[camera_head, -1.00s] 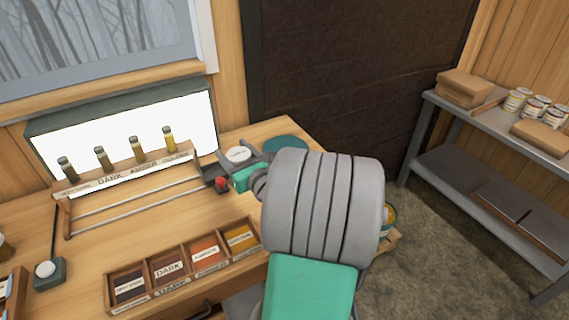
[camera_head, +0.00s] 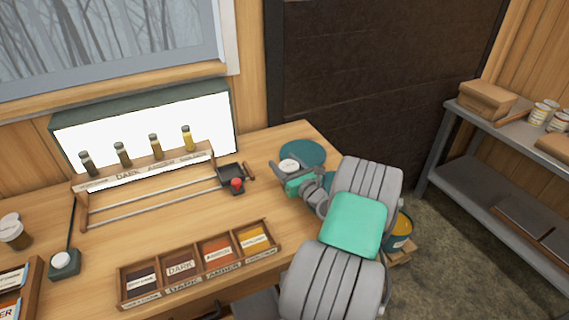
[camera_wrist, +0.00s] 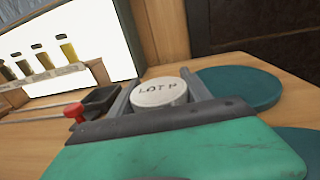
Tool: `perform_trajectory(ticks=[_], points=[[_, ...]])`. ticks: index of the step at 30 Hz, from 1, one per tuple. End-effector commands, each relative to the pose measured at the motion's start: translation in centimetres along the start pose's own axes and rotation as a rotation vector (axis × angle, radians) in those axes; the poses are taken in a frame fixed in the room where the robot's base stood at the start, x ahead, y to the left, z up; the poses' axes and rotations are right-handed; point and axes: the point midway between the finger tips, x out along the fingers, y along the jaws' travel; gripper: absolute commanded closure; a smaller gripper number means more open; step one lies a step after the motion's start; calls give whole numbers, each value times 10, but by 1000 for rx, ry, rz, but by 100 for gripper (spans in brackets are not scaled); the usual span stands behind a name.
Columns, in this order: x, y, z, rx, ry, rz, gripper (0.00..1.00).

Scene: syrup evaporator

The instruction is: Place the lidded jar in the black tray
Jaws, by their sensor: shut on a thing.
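The lidded jar (camera_head: 289,165), with a round white lid, is between the fingers of my gripper (camera_head: 290,168), at the near left edge of a teal disc. In the wrist view the lid (camera_wrist: 160,92) has lettering like "LOT P", and a finger lies on each side of it. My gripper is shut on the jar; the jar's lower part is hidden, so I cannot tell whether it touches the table. The small black tray (camera_head: 231,172) is to the left of the jar, at the right end of the metal rails. It also shows in the wrist view (camera_wrist: 103,99).
A red knob (camera_head: 237,184) is at the tray's near edge. The teal disc (camera_head: 305,152) lies by the table's right end. A rack of sample vials (camera_head: 155,148) stands before a lit panel. A divided wooden box (camera_head: 200,262) is in front. Another white-lidded jar (camera_head: 13,230) is far left.

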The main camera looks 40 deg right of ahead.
Motion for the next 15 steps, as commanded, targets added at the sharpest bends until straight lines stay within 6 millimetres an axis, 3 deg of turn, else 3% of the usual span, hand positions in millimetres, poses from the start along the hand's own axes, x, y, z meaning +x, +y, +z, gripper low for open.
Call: perform_trajectory(ticks=[9, 10, 15], points=[[0, 0, -3, -1, -2, 0, 94], [0, 0, -2, -1, -1, 0, 41], [0, 0, -2, -1, -1, 0, 28]])
